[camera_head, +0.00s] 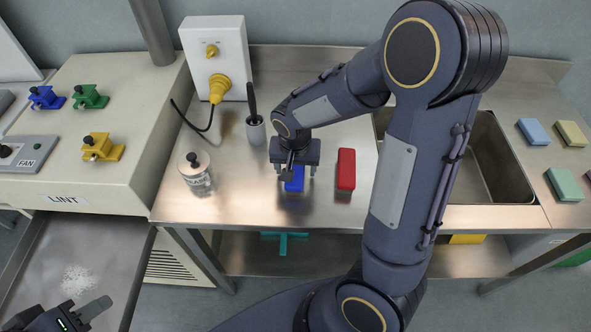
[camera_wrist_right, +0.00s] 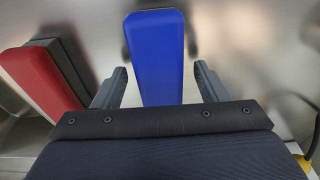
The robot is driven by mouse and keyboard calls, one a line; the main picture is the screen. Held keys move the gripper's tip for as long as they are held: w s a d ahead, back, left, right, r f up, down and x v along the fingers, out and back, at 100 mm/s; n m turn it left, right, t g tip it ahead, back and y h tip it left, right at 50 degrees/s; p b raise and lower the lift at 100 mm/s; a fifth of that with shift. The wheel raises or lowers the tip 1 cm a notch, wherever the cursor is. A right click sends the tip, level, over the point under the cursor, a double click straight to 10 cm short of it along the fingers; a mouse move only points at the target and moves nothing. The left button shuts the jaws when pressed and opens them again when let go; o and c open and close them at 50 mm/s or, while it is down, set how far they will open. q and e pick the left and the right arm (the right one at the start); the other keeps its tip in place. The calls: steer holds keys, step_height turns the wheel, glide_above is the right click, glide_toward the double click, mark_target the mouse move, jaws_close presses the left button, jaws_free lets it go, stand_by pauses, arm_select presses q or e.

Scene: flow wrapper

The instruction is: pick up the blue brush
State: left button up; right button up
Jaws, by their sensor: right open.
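The blue brush (camera_head: 294,180) lies on the steel counter, partly hidden under my right gripper (camera_head: 296,170). In the right wrist view, the blue brush (camera_wrist_right: 157,60) shows as a long blue block between the two fingers of my right gripper (camera_wrist_right: 162,85). A gap shows on each side, so the gripper is open and not closed on it. Its near end is hidden by the gripper body. My left gripper (camera_head: 80,315) is at the bottom left corner, far from the brush and partly cut off by the frame.
A red brush (camera_head: 346,170) lies just right of the blue one, also in the wrist view (camera_wrist_right: 42,80). A cup with a dark handle (camera_head: 255,128), a glass jar (camera_head: 195,175) and a white socket box (camera_head: 215,55) stand leftward. A sink (camera_head: 485,160) is at right.

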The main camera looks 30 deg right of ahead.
mark_target(295, 167)
steer(key=c, duration=1.1)
steer(key=shift+r, duration=0.2)
steer(key=shift+r, duration=0.25)
step_height(295, 167, up, 2)
steer(key=shift+r, duration=0.25)
steer(key=shift+s+a+r+b, duration=0.25)
steer(key=shift+s+a+r, duration=0.8)
steer(key=shift+a+r, duration=0.85)
steer(key=shift+s+a+r+b, duration=0.3)
steer(key=shift+s+a+r, duration=0.9)
steer(key=shift+a, duration=1.1)
steer(key=shift+s+a+r+b, duration=0.25)
steer(key=shift+s+a+r, duration=0.65)
steer(key=shift+a+r, duration=1.05)
